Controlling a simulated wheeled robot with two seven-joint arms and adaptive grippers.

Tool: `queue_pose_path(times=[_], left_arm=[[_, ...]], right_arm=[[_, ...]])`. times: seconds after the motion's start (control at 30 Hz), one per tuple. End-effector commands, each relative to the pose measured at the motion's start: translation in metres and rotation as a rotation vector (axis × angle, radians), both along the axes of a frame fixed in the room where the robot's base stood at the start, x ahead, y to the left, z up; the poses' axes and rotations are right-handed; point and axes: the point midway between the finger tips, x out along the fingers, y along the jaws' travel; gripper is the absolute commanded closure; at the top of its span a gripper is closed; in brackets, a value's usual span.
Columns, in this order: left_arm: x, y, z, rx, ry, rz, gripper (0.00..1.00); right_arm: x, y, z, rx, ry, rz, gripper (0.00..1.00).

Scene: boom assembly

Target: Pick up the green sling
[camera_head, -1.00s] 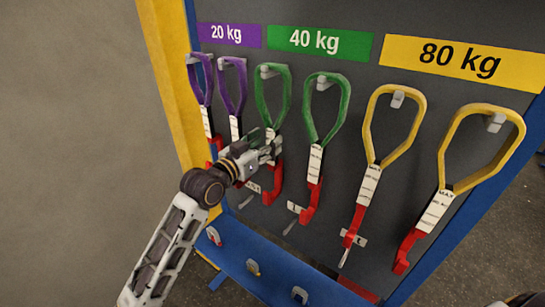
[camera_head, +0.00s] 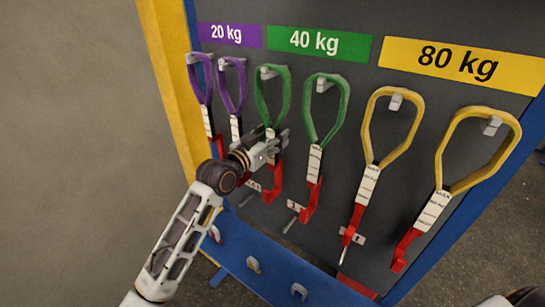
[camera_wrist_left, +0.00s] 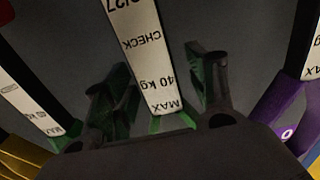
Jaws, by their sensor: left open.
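Two green slings hang from hooks under the green 40 kg sign (camera_head: 319,41). The left green sling (camera_head: 260,97) has a white label and a red lower end. The right green sling (camera_head: 345,100) hangs beside it. My left gripper (camera_head: 278,140) is at the label of the left green sling, covering part of it. In the left wrist view, the sling's label (camera_wrist_left: 143,50) reads 40 kg and lies between the two open fingers (camera_wrist_left: 165,95). The fingers are apart from the label's sides. My right gripper is not in view; only a dark part shows at the bottom right corner.
Two purple slings (camera_head: 242,85) hang close on the left under the 20 kg sign (camera_head: 229,34). Two yellow slings (camera_head: 418,118) hang on the right under the 80 kg sign (camera_head: 462,65). A yellow post (camera_head: 168,75) edges the dark board. A blue ledge (camera_head: 275,282) with hooks runs below.

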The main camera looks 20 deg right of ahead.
Motion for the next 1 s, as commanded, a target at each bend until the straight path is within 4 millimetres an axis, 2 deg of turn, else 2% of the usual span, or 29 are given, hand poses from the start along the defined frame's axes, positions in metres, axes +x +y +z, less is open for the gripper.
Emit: queue_pose_path(times=[0.07, 0.5, 1.0], left_arm=[[-0.0001, 0.0001, -0.0001, 0.0, 0.0, 0.0, 0.43], [0.0, 0.0003, -0.0002, 0.0, 0.0, 0.0, 0.99], [-0.0002, 0.0002, 0.0035, -0.005, -0.005, 0.0, 1.0]], right_arm=[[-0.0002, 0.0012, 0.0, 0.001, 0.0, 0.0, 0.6], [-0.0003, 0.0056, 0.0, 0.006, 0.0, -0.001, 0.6], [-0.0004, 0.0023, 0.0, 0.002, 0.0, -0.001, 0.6]])
